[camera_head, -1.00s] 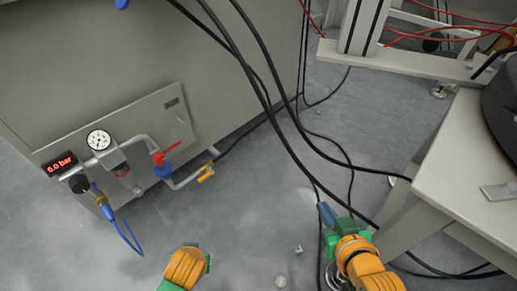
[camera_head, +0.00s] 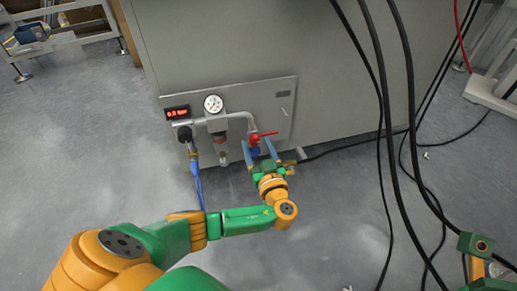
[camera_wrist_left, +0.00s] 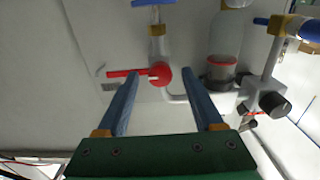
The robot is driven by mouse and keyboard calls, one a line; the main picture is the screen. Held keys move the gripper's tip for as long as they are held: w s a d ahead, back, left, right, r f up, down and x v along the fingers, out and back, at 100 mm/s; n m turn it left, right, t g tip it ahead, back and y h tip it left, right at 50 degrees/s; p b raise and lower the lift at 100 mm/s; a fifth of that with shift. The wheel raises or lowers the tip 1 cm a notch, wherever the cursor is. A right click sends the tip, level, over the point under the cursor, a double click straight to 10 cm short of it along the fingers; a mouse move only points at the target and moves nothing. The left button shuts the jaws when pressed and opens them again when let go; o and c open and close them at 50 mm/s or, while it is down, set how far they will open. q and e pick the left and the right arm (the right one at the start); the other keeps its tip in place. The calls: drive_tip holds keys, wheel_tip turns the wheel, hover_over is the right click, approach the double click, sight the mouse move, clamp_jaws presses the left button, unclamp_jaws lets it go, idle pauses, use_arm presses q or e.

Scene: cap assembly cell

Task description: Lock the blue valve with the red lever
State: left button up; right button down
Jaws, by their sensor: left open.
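The red lever (camera_head: 262,135) sits on the pipe of the wall panel and points to the right, with blue valve parts (camera_head: 253,152) just below it. My left gripper (camera_head: 258,144) is open and empty, with its blue fingertips close in front of the lever and valve, one on each side. In the left wrist view the red lever (camera_wrist_left: 128,72) points left from its round red hub, beyond the gap between the open fingers (camera_wrist_left: 165,92). A blue part (camera_wrist_left: 152,3) is cut off at the top edge. Contact with the lever cannot be told. My right gripper's fingers are out of view.
The panel (camera_head: 284,95) carries a gauge (camera_head: 213,104), a red display (camera_head: 177,113) and a black knob (camera_head: 185,133). A blue hose hangs below. Black cables (camera_head: 385,130) hang at the right of the cabinet (camera_head: 290,45). Grey floor (camera_head: 330,220) is clear in front.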

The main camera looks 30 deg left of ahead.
use_arm(q)
drive_tip(key=shift+w+a, duration=0.1)
clamp_jaws()
drive_tip(key=shift+f, duration=0.1)
idle(1.3)
